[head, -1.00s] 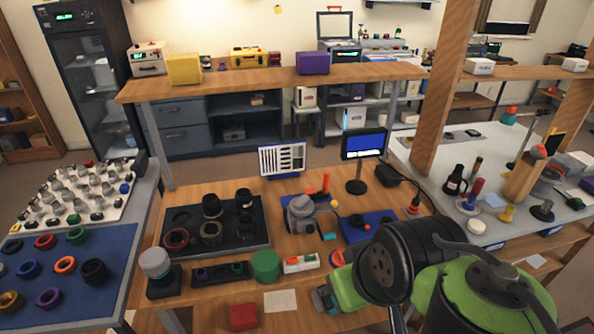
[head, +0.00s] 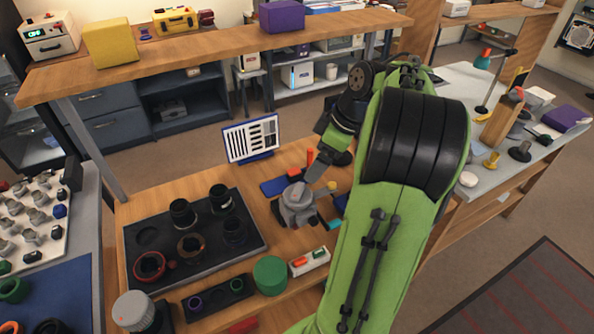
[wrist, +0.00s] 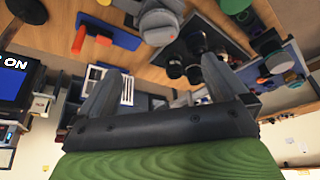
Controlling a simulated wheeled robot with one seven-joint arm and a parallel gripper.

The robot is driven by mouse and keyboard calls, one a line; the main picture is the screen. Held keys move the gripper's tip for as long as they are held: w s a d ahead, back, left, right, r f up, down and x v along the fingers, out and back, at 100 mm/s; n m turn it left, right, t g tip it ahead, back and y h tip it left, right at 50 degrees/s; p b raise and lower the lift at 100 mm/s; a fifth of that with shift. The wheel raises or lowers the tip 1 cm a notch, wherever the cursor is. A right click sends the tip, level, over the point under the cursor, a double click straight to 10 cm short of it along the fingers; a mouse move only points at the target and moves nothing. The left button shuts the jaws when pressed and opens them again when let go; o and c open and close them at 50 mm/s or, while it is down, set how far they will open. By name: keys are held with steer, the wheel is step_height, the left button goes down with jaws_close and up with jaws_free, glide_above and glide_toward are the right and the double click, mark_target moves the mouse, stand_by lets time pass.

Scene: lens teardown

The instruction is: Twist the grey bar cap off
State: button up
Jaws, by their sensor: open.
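The grey bar cap (head: 298,200) sits on a holder at the middle of the wooden bench. It looks round with a raised ridge on top. In the wrist view a grey round part that looks like the cap (wrist: 158,24) shows at the top, beyond the fingers. My gripper (head: 318,170) is just above and right of the cap in the head view, apart from it as far as I can tell. In the wrist view my gripper (wrist: 157,85) has its two grey fingers spread wide, with nothing between them. The cap's far side is hidden.
A black tray (head: 140,275) with several lens rings lies left of the cap. A green cylinder (head: 270,275) and a white box (head: 309,262) stand in front. A striped chart (head: 250,138) stands behind. A red upright piece (head: 309,157) is close to my gripper.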

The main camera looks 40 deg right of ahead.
mark_target(298, 189)
steer(key=b+x, duration=0.4)
steer(key=x, duration=1)
steer(key=shift+b, duration=0.4)
steer(key=c, duration=0.9)
steer(key=shift+r+n+g+y+p, duration=0.1)
steer(key=shift+n+g+y+p, duration=0.25)
steer(key=shift+n, duration=0.95)
steer(key=shift+n+y+p, duration=0.35)
steer(key=shift+n, duration=0.25)
steer(key=shift+n+g, duration=0.35)
steer(key=shift+n, duration=0.35)
